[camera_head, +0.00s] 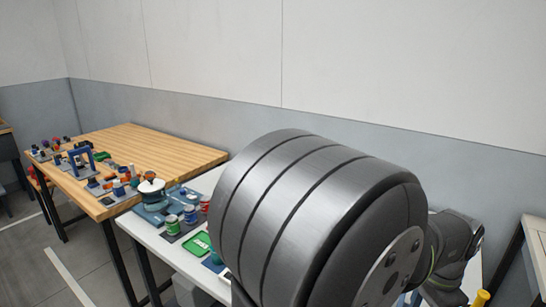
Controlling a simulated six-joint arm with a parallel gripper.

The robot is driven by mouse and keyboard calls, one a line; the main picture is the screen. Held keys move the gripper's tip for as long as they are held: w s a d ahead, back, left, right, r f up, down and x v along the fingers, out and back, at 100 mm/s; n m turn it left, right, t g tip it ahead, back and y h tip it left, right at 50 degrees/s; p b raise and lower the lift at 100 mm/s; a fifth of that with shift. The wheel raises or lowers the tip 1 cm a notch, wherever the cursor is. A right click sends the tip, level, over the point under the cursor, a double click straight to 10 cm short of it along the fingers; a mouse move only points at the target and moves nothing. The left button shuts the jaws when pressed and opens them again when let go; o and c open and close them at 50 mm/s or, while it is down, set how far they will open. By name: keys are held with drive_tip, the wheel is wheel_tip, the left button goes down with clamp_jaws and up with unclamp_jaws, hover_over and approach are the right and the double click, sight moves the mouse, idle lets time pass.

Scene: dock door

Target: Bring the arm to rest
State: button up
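My arm fills the lower right of the head view, as a large dark grey ribbed rounded link close to the camera. A darker joint of the arm shows behind it at the right. My gripper is not visible, so its fingers and anything in them cannot be seen. The arm link hides much of the white table (151,238) behind it.
A wooden table (165,148) at the left carries several small items and a blue frame (82,158). A white-lidded pot (151,188), cans (173,223) and a green tray (197,245) stand near the white table's left end. A yellow post (481,298) shows lower right.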

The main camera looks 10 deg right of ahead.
wheel_tip(320, 180, up, 14)
drive_tip(key=n, duration=0.2)
drive_tip(key=shift+f, duration=0.1)
idle(0.3)
